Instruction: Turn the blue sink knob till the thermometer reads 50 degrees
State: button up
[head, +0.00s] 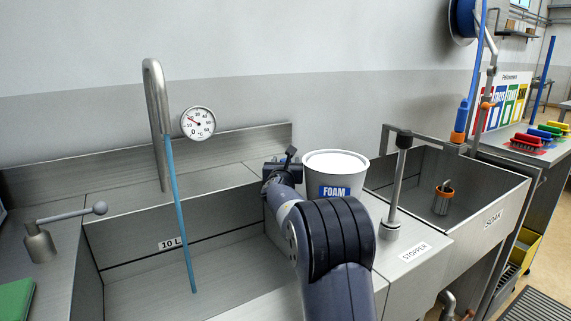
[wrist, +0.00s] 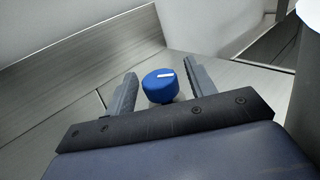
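The blue sink knob (wrist: 160,88) has a white mark on its top. In the wrist view it shows between the two fingers of my gripper (wrist: 160,80), which is open, with a gap on each side. I cannot tell how far down the fingers reach beside it. In the head view my gripper (head: 282,166) is at the sink's back right ledge, and the knob is hidden there. The round thermometer (head: 198,123) hangs on the wall. Its red needle points to the upper left, in the low part of the scale, seemingly between 10 and 20.
Blue water (head: 178,210) runs from the tall spout (head: 156,110) into the sink (head: 135,225), marked 10 L. A white FOAM bucket (head: 335,172) stands right beside my arm. A stopper post (head: 398,185) and a SOAK basin (head: 480,185) are further right. A lever (head: 65,218) is at the left.

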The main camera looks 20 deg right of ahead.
jog(key=b+v, duration=0.1)
jog(key=v, duration=0.9)
jog(key=shift+s+a+b, duration=0.2)
jog(key=shift+s+b, duration=0.1)
jog(key=shift+s, duration=0.05)
jog(key=shift+r, duration=0.1)
